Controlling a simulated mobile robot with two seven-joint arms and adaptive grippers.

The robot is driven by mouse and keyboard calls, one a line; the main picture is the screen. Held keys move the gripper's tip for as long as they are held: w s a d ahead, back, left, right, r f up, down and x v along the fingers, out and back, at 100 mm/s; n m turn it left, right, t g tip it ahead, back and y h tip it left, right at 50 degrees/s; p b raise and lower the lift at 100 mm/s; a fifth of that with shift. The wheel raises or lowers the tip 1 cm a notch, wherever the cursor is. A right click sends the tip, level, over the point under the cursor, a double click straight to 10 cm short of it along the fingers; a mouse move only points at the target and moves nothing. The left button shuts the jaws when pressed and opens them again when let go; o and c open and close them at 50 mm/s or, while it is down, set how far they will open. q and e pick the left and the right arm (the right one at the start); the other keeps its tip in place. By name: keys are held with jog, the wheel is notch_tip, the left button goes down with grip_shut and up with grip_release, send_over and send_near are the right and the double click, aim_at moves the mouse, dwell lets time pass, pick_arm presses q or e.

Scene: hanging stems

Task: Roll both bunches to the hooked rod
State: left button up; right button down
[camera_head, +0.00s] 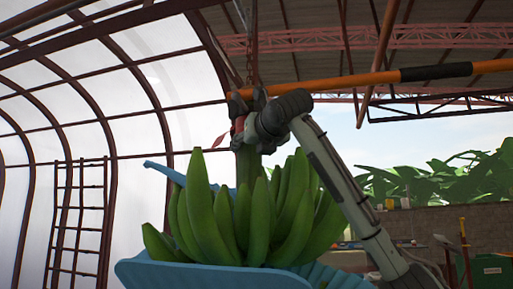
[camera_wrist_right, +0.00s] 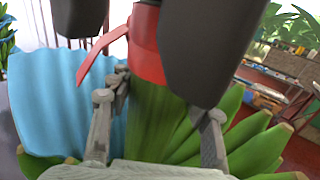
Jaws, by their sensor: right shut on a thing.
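A bunch of green bananas (camera_head: 240,218) stands stem-up in a blue curved cradle (camera_head: 190,278) in the head view. My right gripper (camera_head: 247,112) is at the top of its thick green stem (camera_head: 248,165), below a hanging chain. In the right wrist view, its dark fingers are shut on the stem (camera_wrist_right: 150,120) near a red band (camera_wrist_right: 146,45) with a loose tail. An orange rod with a black section (camera_head: 435,73) runs right from behind the gripper; I cannot make out a hook on it. A second bunch (camera_wrist_right: 6,40) partly shows at the wrist view's left edge. My left gripper is out of view.
A ladder-like rack (camera_head: 78,220) stands at the left by the pale curved wall. A low wall (camera_head: 440,222) with small items on it and a green bin (camera_head: 488,270) are at the right.

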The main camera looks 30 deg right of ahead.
jog(key=shift+w+a, duration=0.2)
jog(key=shift+a, duration=0.45)
jog(key=c, duration=0.7)
grip_release()
jog(key=shift+w+a, duration=0.1)
jog(key=shift+a, duration=0.15)
jog(key=shift+d, duration=0.15)
jog(key=shift+s, duration=0.25)
jog(key=v, duration=1.1)
jog(key=shift+s, duration=0.35)
jog(key=shift+w, duration=0.1)
